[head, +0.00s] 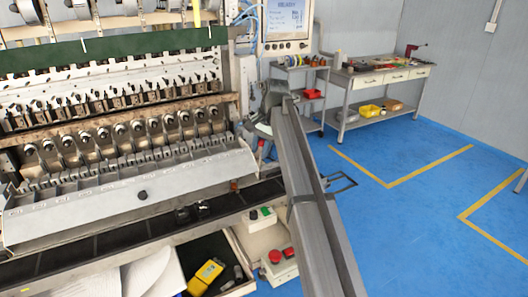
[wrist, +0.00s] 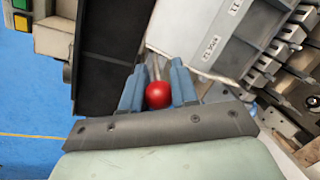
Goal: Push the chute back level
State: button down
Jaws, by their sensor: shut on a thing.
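The chute (head: 185,184) is a long grey metal tray along the front of the winder. In the head view its face slopes down toward the front, and a dark round knob sits on it. In the wrist view the chute's end (wrist: 195,35) carries printed labels. A lever with a red ball knob (wrist: 159,95) stands by this end; the knob is small in the head view (head: 261,144). My gripper (wrist: 158,84) is shut on the red knob, a blue finger on each side. In the head view my gripper is too small to read clearly.
A dark trough (head: 100,243) runs below the chute. A control box with red buttons (head: 279,264) and an open drawer with a yellow tool (head: 205,277) are below. A workbench (head: 377,80) stands at the back. The blue floor (head: 420,200) to the right is mostly clear.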

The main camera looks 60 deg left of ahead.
jog(key=shift+a, duration=1.2)
jog(key=shift+a+f, duration=0.25)
jog(key=shift+a, duration=0.25)
jog(key=shift+s, duration=0.1)
jog(key=c, duration=0.9)
grip_release()
jog(key=v, duration=1.3)
jog(key=shift+r, duration=0.35)
